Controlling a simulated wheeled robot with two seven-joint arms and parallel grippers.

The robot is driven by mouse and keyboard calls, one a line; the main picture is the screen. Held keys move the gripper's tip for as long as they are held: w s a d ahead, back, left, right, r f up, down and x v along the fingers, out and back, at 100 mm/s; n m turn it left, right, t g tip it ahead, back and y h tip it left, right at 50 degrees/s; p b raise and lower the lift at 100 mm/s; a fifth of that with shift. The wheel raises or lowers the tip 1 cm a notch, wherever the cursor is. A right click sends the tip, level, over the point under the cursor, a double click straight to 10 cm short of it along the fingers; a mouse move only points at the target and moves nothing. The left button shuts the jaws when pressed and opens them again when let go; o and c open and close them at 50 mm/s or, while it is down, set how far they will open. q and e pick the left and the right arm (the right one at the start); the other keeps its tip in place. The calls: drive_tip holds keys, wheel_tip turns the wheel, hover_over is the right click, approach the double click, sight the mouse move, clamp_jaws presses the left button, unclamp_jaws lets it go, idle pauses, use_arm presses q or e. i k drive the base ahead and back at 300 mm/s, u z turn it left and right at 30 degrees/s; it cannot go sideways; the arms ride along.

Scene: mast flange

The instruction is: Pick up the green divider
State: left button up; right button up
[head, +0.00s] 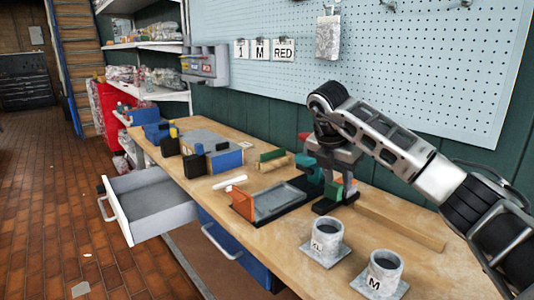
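My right gripper (340,182) comes in from the right and points down over the workbench. A small green piece (333,190) shows right at its fingers; I cannot tell whether the fingers hold it or are only in front of or beside it. A longer dark green piece (271,155) lies farther back on the bench beside a wooden block, apart from the gripper. Which of these green pieces is the divider is not clear at this size. My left gripper is not in view.
A grey tray with an orange end (243,203) and a teal vise-like part (308,164) are close to the gripper. Two marked cups (326,236) (384,268) stand at the front. A drawer (150,200) is pulled out at left. A pegboard (400,60) rises behind.

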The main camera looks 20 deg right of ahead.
sight(268, 156)
drive_tip(key=i, duration=1.65)
